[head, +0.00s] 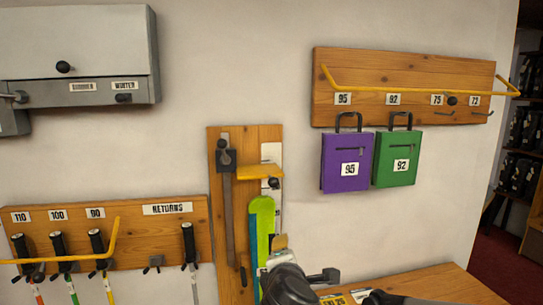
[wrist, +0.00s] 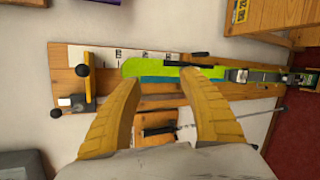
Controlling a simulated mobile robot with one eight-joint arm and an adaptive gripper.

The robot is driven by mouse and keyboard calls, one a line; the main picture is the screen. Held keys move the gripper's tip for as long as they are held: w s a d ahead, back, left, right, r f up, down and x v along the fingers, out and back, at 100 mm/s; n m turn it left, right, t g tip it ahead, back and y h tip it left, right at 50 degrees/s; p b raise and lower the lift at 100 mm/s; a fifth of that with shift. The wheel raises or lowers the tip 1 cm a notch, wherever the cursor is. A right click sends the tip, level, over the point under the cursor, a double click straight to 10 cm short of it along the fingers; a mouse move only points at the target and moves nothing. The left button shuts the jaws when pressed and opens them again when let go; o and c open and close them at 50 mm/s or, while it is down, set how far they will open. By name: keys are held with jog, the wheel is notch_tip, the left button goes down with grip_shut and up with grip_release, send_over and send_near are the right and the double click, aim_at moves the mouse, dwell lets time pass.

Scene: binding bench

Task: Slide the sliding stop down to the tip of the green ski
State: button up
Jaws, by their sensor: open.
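The green ski (head: 263,222) stands upright against a wooden board, its rounded tip at the top. The sliding stop (head: 258,172), a yellow plate with a black knob (head: 272,184), sits above the tip with a visible gap. In the wrist view, turned sideways, the green ski (wrist: 160,68) lies beyond my fingers and the stop's black knob (wrist: 82,70) is left of its tip. My gripper (wrist: 167,77) is open, its yellow fingers apart and empty, in front of the ski's upper part. In the head view my arm hides the lower ski.
A dark vertical bar (head: 228,205) with a knobbed clamp (head: 225,158) is left of the stop on the board. A returns rack (head: 165,240) with poles stands left. Purple (head: 346,180) and green (head: 398,165) tagged bags hang right. A wooden bench (head: 440,285) is lower right.

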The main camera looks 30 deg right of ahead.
aim_at(274, 186)
jog(key=w+r+n+t+h+p, duration=0.1)
jog(key=w+r+n+t+p, duration=0.4)
jog(key=r+n, duration=0.7)
jog(key=shift+n+g, duration=0.4)
jog(key=b+x, duration=0.1)
jog(key=x, duration=1.1)
jog(key=shift+a+f, duration=0.1)
jog(key=shift+a, duration=0.1)
jog(key=shift+c, duration=0.4)
grip_shut()
jog(key=shift+f, duration=0.1)
